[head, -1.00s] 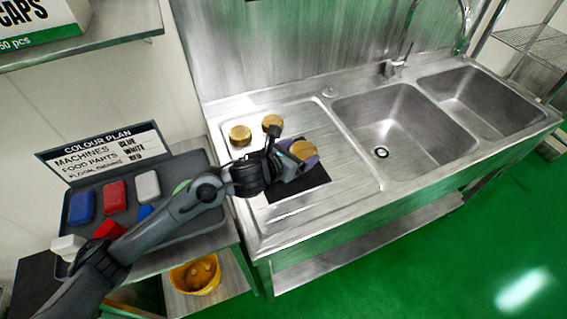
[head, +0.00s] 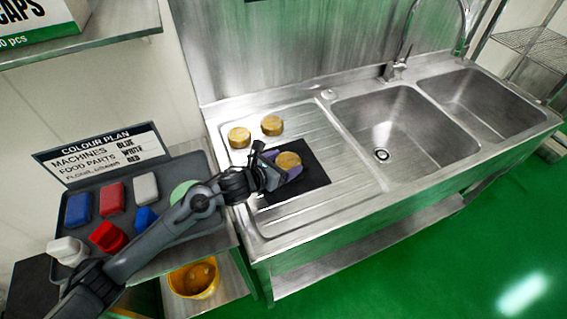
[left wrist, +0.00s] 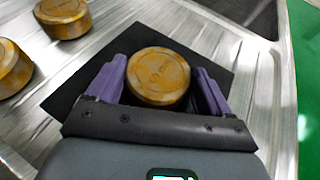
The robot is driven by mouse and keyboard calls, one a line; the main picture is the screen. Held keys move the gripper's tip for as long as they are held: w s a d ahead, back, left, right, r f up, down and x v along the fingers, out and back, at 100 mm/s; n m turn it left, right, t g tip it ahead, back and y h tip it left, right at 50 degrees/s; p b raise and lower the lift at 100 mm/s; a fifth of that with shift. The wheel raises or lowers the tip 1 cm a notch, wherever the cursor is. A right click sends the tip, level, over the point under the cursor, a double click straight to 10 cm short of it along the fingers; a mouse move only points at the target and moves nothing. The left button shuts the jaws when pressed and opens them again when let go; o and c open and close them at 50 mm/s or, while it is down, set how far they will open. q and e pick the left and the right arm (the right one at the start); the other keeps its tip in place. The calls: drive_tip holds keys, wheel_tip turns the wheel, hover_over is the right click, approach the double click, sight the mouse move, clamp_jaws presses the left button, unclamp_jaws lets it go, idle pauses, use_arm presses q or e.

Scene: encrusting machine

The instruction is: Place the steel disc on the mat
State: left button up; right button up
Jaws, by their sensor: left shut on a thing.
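A round, yellow-brown disc (head: 289,160) with a mottled face is held between the purple fingers of my left gripper (head: 284,164). It also shows in the left wrist view (left wrist: 158,76), lying flat between the two fingers. The black mat (head: 313,178) lies on the ribbed drainboard under the disc and gripper. The disc is over the mat; I cannot tell whether it touches it. In the left wrist view, mat (left wrist: 213,75) shows around the disc and fingers. My right gripper is not in view.
Two similar discs (head: 239,137) (head: 272,125) stand on the drainboard behind the mat. Sink basins (head: 390,125) are to the right. A grey tray (head: 185,172) with coloured blocks and a colour-plan sign (head: 105,152) are at left. A yellow bucket (head: 193,279) sits below.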

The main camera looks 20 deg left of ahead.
use_arm(q)
drive_tip(key=shift+r, duration=0.1)
drive_tip(key=shift+f, duration=0.2)
drive_tip(key=o, duration=1.2)
drive_tip(key=shift+o, duration=0.2)
drive_tip(key=shift+r, duration=0.25)
drive_tip(key=p+v, duration=0.1)
drive_tip(key=v, duration=1.1)
